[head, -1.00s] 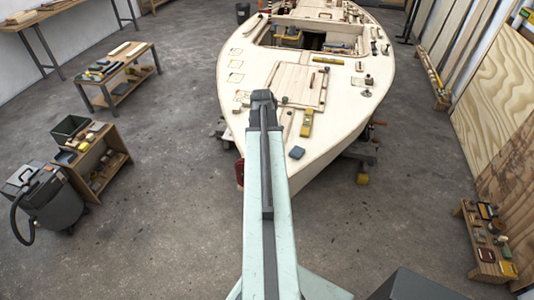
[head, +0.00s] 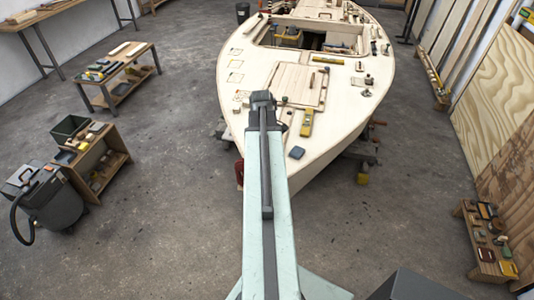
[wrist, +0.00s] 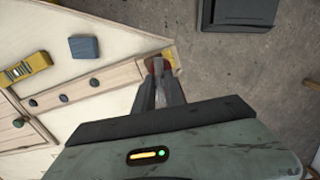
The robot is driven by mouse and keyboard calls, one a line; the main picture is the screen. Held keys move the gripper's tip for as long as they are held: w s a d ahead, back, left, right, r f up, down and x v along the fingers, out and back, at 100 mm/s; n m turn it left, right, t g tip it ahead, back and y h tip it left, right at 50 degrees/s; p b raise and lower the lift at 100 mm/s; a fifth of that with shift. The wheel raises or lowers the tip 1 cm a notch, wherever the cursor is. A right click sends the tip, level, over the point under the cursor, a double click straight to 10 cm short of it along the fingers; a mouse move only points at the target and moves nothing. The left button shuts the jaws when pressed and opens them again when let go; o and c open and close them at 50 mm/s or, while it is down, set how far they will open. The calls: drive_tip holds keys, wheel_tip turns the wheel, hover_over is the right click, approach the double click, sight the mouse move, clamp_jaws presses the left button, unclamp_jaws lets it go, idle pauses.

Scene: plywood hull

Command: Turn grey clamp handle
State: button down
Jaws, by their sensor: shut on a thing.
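In the wrist view my gripper (wrist: 158,68) reaches the bow edge of the pale plywood hull (wrist: 55,50). Its two dark fingers are close together, shut on a thin grey piece that looks like the clamp handle (wrist: 158,67). A red part (wrist: 149,66) and a yellow block (wrist: 170,56) show just beyond the fingertips. The fingers hide most of the clamp. In the head view my arm covers the gripper's fingers and the handle; a red part (head: 239,171) shows left of my arm at the bow.
A yellow level (head: 307,123) and a blue block (head: 297,153) lie on the deck near my arm. A low wooden shelf (head: 103,163) and a grey vacuum (head: 50,195) stand left. Another small shelf (head: 487,240) stands right.

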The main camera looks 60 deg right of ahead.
idle(0.5)
drive_tip(key=c, duration=1.3)
unclamp_jaws()
drive_tip(key=shift+w+f, duration=0.1)
drive_tip(key=r+p, duration=0.8)
drive_tip(key=shift+w+a, duration=0.15)
drive_tip(key=shift+a, duration=0.05)
drive_tip(key=shift+f, duration=0.1)
